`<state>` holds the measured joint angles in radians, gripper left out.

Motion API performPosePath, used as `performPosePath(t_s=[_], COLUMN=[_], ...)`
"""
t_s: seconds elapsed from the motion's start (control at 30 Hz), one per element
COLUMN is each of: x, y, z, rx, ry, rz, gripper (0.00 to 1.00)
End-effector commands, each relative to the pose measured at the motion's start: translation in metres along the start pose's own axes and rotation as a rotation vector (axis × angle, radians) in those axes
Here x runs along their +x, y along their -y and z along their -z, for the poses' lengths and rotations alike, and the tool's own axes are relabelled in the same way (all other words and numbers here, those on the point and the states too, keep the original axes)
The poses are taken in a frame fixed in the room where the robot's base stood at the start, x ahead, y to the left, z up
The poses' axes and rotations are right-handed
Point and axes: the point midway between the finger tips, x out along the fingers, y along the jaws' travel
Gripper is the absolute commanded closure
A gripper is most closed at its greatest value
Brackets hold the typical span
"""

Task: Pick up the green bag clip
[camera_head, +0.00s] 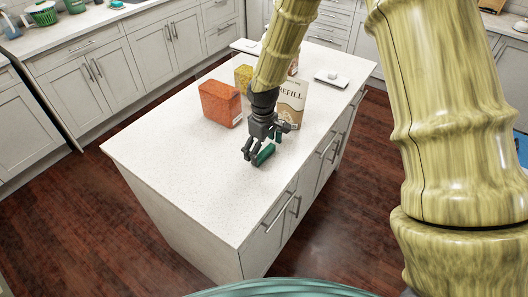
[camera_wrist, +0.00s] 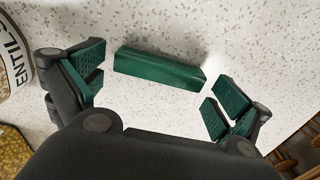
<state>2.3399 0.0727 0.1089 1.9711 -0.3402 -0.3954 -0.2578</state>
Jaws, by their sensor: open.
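The green bag clip (camera_wrist: 160,70) is a dark green bar lying flat on the white speckled counter in the wrist view. In the head view the clip (camera_head: 265,154) lies near the right edge of the island, just under my gripper (camera_head: 263,146). My gripper (camera_wrist: 156,90) is open and empty, with green pads on its fingers. The clip lies between and slightly beyond the two fingers, its ends close to the pads in the picture. Whether the pads touch it or how high they are above the counter is hard to tell.
An orange box (camera_head: 219,103) stands left of my gripper, with a yellow box (camera_head: 243,78) behind it. A tan refill bag (camera_head: 292,99) stands behind my gripper. A white tray (camera_head: 331,79) lies farther back. The near part of the island top (camera_head: 190,170) is clear.

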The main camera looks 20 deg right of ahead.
Motion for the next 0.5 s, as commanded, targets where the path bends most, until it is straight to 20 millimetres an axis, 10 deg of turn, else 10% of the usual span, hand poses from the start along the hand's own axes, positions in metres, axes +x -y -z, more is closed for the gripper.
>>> performPosePath(t_s=[0.37, 0.5], x=[0.0065, 0.0064], y=[0.0, 0.0], z=[0.0001, 0.0002], rx=[0.0, 0.0], ry=[0.0, -0.001], rz=[0.0, 0.0], gripper=[0.0, 0.22])
